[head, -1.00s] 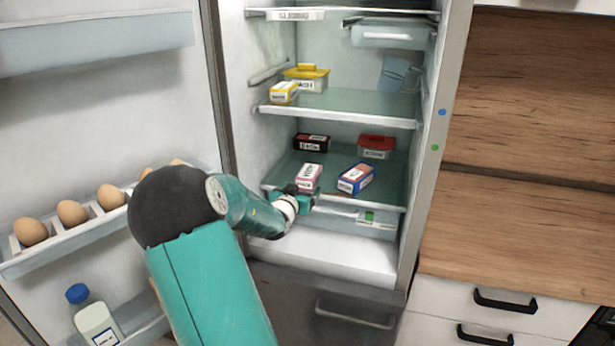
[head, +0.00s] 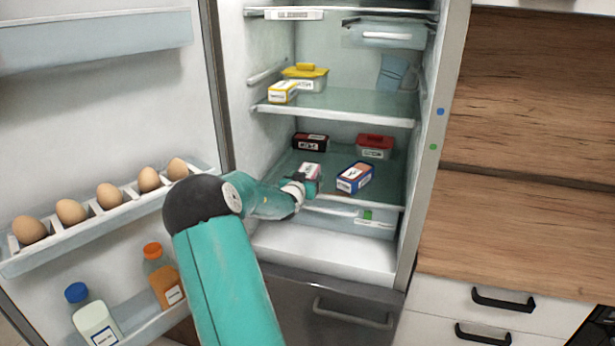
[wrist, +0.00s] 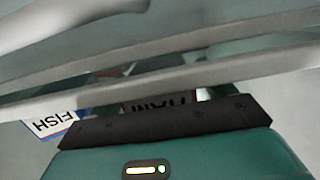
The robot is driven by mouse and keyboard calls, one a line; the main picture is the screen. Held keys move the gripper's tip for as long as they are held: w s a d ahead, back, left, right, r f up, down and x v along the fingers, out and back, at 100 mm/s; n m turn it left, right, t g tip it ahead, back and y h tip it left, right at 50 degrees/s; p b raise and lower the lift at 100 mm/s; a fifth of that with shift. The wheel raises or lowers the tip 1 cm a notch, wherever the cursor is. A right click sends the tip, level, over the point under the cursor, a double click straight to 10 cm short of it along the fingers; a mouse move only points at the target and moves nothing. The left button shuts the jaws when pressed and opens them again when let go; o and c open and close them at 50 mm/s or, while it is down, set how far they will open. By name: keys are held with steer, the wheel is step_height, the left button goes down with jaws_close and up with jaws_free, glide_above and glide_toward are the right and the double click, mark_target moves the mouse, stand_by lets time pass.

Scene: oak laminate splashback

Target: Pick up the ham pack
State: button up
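The ham pack (head: 311,170) is a small white and pink box on the lower fridge shelf in the head view. Its front is partly hidden by my gripper (head: 309,185), which is at the shelf's front edge, right at the pack. In the wrist view the ham pack (wrist: 160,104) shows its label upside down, just beyond my gripper's dark front edge. A teal finger shows to its right, apart from the other side, so my gripper looks open. Shelf edges cover much of the fingers, and contact with the pack cannot be seen.
A blue and white fish pack (head: 355,177) lies right of the ham; it also shows in the wrist view (wrist: 50,124). A dark box (head: 310,142) and a red-lidded tub (head: 375,146) stand behind. The upper shelf (head: 350,119) hangs above. The open door with eggs (head: 110,195) is at left.

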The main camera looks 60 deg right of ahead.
steer(key=c, duration=1)
steer(key=shift+r, duration=0.1)
